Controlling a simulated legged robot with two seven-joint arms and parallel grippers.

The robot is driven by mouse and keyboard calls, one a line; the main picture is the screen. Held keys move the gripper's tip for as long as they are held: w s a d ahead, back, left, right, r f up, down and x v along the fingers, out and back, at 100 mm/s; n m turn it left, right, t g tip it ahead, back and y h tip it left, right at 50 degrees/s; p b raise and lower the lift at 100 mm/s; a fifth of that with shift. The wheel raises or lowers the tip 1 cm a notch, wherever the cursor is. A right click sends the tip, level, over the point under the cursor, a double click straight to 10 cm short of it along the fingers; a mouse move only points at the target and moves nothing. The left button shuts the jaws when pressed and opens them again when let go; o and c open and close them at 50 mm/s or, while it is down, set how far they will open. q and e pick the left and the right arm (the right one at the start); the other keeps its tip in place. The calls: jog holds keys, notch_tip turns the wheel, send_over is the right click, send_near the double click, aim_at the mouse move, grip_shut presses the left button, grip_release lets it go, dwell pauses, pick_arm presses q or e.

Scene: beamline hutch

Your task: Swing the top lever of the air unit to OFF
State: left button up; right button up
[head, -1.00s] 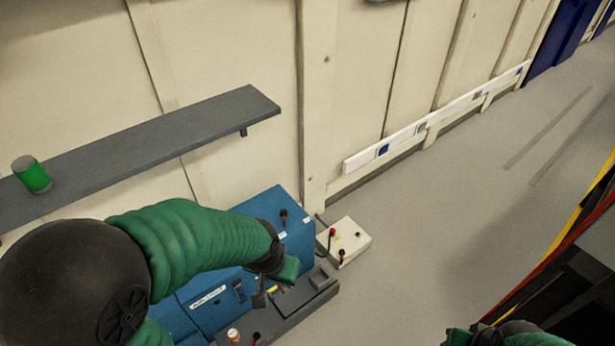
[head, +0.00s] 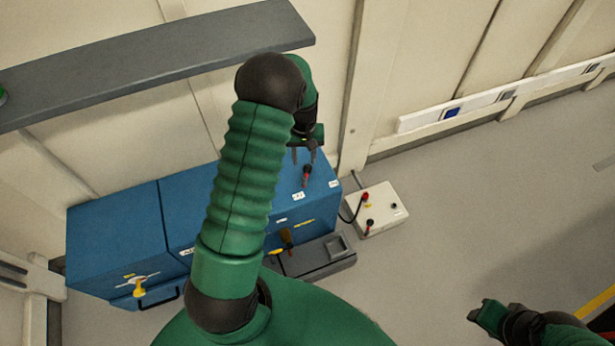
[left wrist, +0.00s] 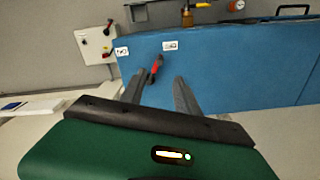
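The air unit is a blue box (head: 322,172) against the wall. Its top lever (head: 306,176), red and black, stands near the right end, close to two small white labels too small to read surely. The lever also shows in the left wrist view (left wrist: 155,68), ahead of and between the two fingers. My left gripper (head: 304,158) is over the back of the box top, just behind the lever. In the left wrist view its fingers (left wrist: 158,90) are apart with nothing between their tips. My right gripper (head: 488,316) is low at right, away from the unit; its fingers are unclear.
A grey shelf (head: 130,65) runs along the wall above the blue boxes. A white control box (head: 377,213) with red and black levers stands right of the unit. A grey tray (head: 318,262) lies in front. The floor at right is clear.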

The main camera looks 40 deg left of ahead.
aim_at(304, 177)
pick_arm(q)
jog(key=f, duration=0.4)
jog(key=f+b, duration=0.1)
jog(key=f, duration=0.3)
jog(key=f+b, duration=0.1)
jog(key=f, duration=0.4)
jog(key=shift+w+a, duration=0.2)
jog(key=shift+a, duration=0.15)
jog(key=shift+d+f, duration=0.1)
jog(key=shift+f, duration=0.1)
jog(key=shift+w+d, duration=0.1)
grip_shut()
